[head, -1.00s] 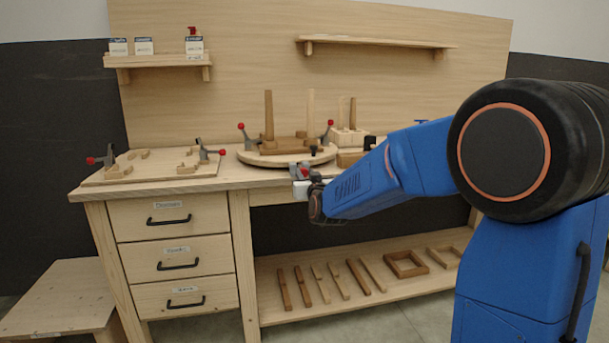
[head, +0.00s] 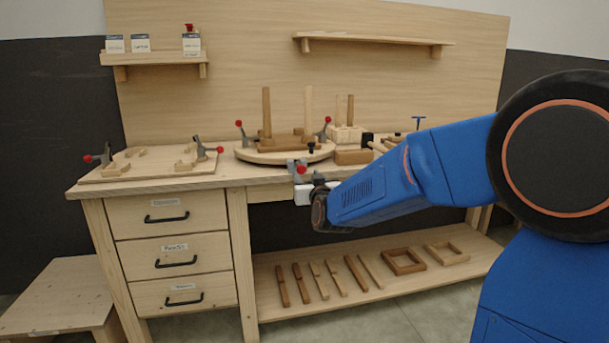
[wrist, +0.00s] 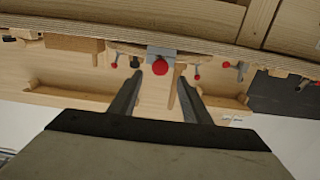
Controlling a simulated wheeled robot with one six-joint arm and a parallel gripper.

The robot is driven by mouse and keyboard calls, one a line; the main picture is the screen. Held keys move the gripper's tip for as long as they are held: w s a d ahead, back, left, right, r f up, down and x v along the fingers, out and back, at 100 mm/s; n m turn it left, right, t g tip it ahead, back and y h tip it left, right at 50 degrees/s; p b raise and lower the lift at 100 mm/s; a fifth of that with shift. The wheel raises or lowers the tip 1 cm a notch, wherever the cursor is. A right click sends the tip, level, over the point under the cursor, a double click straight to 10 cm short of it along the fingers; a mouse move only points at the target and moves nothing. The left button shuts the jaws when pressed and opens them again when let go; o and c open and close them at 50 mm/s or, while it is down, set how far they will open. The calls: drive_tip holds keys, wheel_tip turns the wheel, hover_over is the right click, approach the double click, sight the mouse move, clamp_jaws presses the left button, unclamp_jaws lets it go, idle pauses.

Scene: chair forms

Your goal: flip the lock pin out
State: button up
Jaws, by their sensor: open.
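The lock pin appears to be the grey bracket with a red ball knob (head: 301,170) at the front edge of the bench, just below the round turntable (head: 250,155). In the wrist view the red knob (wrist: 160,69) sits in front of its grey block (wrist: 162,53), centred between my fingertips. My gripper (wrist: 160,80) is open and empty, its two dark fingers either side of the knob's line. I cannot tell whether they touch it. In the head view my gripper (head: 304,188) is just below the knob, partly hidden by my wrist.
A wooden fixture with upright posts (head: 267,115) and red-tipped clamps (head: 239,124) stands on the turntable. A board with clamps (head: 150,170) lies at the left. Wood blocks (head: 353,157) lie to the right. Drawers (head: 165,215) and a lower shelf of parts (head: 403,262) are below.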

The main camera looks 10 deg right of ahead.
drive_tip(key=s, duration=1.2)
drive_tip(key=shift+s, duration=0.3)
drive_tip(key=s+d+f+g, duration=0.2)
drive_tip(key=s+f+g, duration=0.2)
drive_tip(key=s, duration=0.7)
drive_tip(key=s+d+f+g, duration=0.2)
drive_tip(key=s+f+g, duration=0.2)
drive_tip(key=s, duration=0.8)
drive_tip(key=s+d+f+g, duration=0.3)
drive_tip(key=s+f+g, duration=0.2)
drive_tip(key=s, duration=0.7)
wheel_tip(320, 180, down, 2)
drive_tip(key=shift+f, duration=0.2)
drive_tip(key=shift+w, duration=0.1)
